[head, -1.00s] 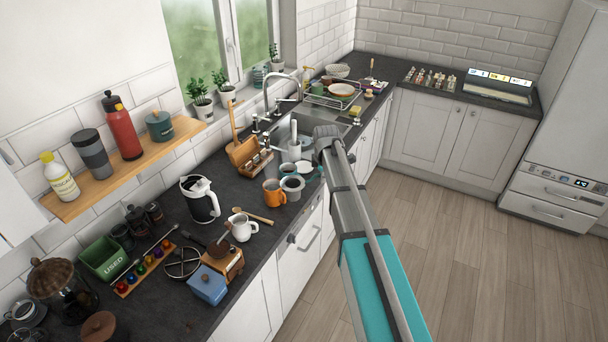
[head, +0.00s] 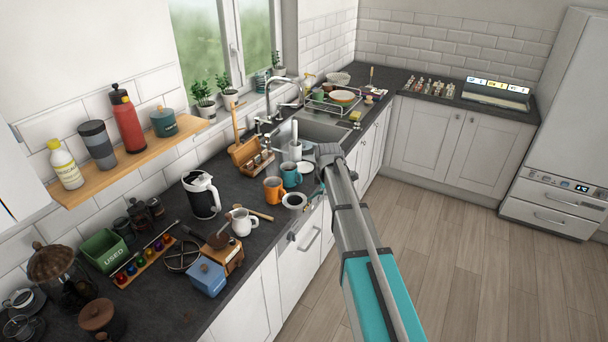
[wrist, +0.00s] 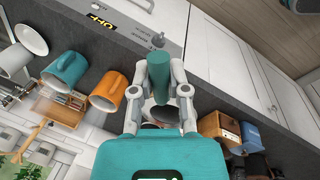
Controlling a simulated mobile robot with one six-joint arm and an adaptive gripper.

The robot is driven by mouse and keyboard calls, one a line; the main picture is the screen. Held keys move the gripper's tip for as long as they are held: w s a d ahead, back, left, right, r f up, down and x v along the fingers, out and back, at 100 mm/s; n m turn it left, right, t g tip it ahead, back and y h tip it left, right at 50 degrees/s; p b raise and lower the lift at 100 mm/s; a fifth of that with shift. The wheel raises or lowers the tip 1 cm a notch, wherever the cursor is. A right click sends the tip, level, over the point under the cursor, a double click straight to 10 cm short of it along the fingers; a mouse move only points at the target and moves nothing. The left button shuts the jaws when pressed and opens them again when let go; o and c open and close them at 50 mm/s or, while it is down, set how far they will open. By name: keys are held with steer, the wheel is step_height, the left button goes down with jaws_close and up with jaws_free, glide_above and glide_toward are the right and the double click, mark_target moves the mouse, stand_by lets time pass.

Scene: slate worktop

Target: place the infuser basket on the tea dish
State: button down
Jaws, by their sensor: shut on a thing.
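My gripper (wrist: 160,72) is shut on a teal cylindrical thing, which I take for the infuser basket (wrist: 158,70). It stands between the two grey fingers in the wrist view; its lower end is hard to make out. Past it lies a pale round dish with a dark middle (wrist: 164,113), partly hidden by the gripper. I take this for the tea dish; in the head view the white dish (head: 294,206) sits near the worktop's front edge, in front of the mugs. I cannot tell whether basket and dish touch. My arm mostly hides the gripper in the head view.
An orange mug (head: 273,190) and a teal mug (head: 291,175) stand close behind the dish. A white jug (head: 242,222), a kettle (head: 202,196) and a wooden grinder (head: 227,257) are to the left. The sink (head: 322,130) lies behind. The floor in front is clear.

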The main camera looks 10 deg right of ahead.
step_height(320, 180, down, 6)
steer(key=b, duration=0.5)
steer(key=shift+s, duration=0.25)
